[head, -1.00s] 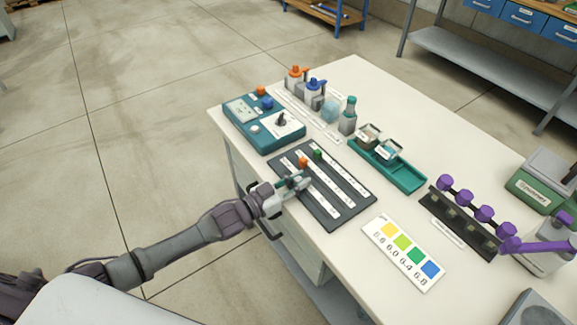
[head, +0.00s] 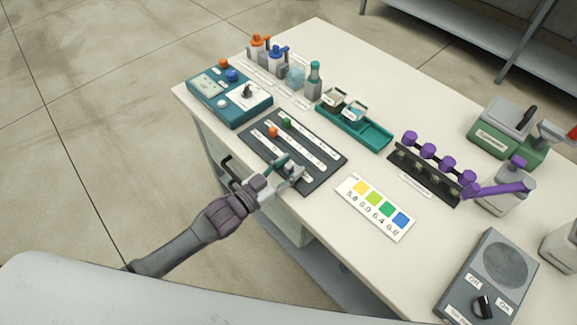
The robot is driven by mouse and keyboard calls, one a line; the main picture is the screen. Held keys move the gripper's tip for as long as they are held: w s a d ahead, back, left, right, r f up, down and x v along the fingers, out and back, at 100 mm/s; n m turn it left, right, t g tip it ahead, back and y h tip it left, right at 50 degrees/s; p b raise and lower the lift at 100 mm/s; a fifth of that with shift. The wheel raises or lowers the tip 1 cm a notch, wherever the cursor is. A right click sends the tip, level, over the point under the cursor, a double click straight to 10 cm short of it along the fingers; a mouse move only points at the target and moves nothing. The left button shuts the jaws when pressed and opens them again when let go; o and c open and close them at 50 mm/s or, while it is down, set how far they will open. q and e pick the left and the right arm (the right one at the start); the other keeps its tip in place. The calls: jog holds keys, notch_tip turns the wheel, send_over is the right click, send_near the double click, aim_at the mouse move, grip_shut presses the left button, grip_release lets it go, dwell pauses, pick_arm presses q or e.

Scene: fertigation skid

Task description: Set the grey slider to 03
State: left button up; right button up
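The dark slider board (head: 322,178) lies on the bench with three pale scale strips. An orange slider knob (head: 273,132) and a green slider knob (head: 287,122) stand near the far-left ends of their strips. My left gripper (head: 292,171) is low over the strip nearest the bench's front-left edge, toward its near-right part. I cannot make out the grey slider; the fingers cover that spot. Whether the fingers are closed on it is too small to tell. The scale numbers are not readable. My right gripper is out of view.
A teal control box (head: 230,98) stands behind the board. A teal tray (head: 362,133) and a purple-capped rack (head: 428,172) stand to the right. A colour card (head: 375,206) lies right of the board. A grey switch box (head: 490,275) sits at the near right.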

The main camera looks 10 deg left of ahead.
pick_arm(q)
jog(key=shift+s+a, duration=0.1)
jog(key=v, duration=1.1)
jog(key=shift+s+a, duration=0.25)
jog(key=shift+s, duration=0.05)
jog(key=s+a+f+n+g+y, duration=0.1)
jog(key=s+a+f+g+y, duration=0.2)
jog(key=f, duration=0.7)
jog(key=s+a+f+n+y, duration=0.2)
jog(key=a+f+y, duration=0.15)
jog(key=f, duration=0.65)
jog(key=s+a+f+n+g+y, duration=0.1)
jog(key=s+a+f+g+y, duration=0.2)
jog(key=f, duration=0.6)
jog(key=s+f+g, duration=0.2)
jog(key=s+f, duration=0.2)
jog(key=s, duration=0.4)
jog(key=s+f+g+y, duration=0.1)
jog(key=s+f+g, duration=0.1)
jog(key=s+f, duration=0.3)
jog(key=s+f+n+g, duration=0.1)
jog(key=s+f+g, duration=0.2)
jog(key=s, duration=1)
notch_tip(320, 180, down, 3)
jog(key=shift+s+d+r, duration=0.25)
jog(key=shift+d, duration=0.2)
jog(key=shift+w+y, duration=0.1)
jog(key=shift+y, duration=0.15)
